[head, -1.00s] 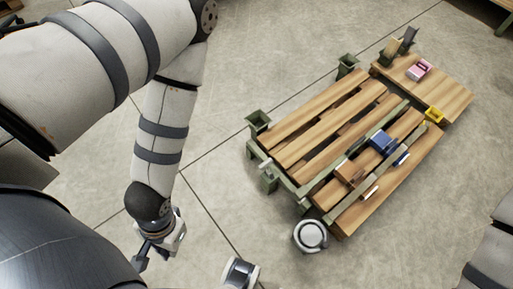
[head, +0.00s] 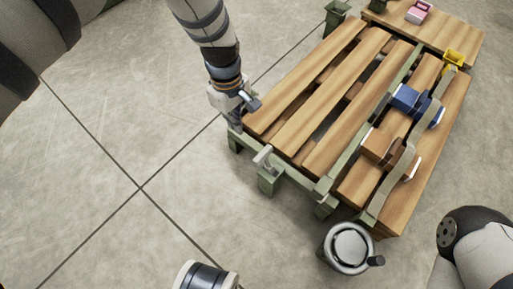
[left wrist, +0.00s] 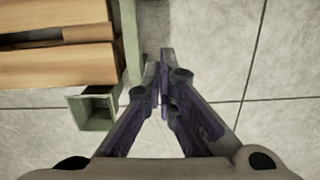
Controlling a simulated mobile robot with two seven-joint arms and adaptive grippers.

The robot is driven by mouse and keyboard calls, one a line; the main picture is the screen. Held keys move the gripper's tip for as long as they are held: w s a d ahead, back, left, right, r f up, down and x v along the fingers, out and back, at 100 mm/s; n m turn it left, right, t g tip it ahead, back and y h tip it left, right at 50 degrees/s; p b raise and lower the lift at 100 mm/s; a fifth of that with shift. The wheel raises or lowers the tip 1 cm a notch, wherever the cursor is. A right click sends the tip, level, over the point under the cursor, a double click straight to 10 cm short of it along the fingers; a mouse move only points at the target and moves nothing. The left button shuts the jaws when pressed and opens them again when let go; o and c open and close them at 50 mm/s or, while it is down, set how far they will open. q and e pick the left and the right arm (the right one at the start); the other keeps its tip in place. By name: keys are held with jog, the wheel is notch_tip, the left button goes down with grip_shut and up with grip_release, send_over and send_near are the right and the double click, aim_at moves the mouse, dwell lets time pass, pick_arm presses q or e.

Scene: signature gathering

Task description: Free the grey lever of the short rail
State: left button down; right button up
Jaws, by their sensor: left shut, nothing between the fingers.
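The grey lever (head: 263,156) sticks out at the front-left end of the slatted wooden platform, on the green short rail (head: 295,180). My left gripper (head: 238,122) is shut and empty at the platform's left corner, a little behind and left of the lever. In the left wrist view its fingertips (left wrist: 162,62) are together, just right of a green rail (left wrist: 131,42) and over bare floor. The lever cannot be made out in that view. Whether the fingers touch the rail cannot be told. My right gripper is out of view.
A grey strap (head: 437,103) runs over a blue block (head: 413,101) and a brown block (head: 381,146) on the slats. A round grey container (head: 348,247) and a white-black cylinder (head: 205,277) stand in front. A green square socket (left wrist: 94,106) sits beside the rail. Floor on the left is clear.

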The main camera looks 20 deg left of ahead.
aim_at(268, 163)
pick_arm(q)
jog(key=shift+w+d+r, duration=0.1)
jog(key=shift+w+r, duration=0.05)
jog(key=shift+w, duration=0.25)
jog(key=shift+w+d+r, duration=0.1)
jog(key=shift+w, duration=0.3)
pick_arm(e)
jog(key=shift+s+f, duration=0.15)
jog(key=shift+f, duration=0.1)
pick_arm(q)
jog(key=shift+f, duration=0.1)
jog(key=s+d+f+b, duration=0.1)
jog(key=d+f+b, duration=0.3)
jog(key=f, duration=0.4)
jog(key=shift+s+d, duration=0.2)
jog(key=shift+s, duration=0.15)
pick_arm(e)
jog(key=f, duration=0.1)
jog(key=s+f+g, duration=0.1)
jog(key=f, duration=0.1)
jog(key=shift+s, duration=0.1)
pick_arm(q)
jog(key=shift+a, duration=0.1)
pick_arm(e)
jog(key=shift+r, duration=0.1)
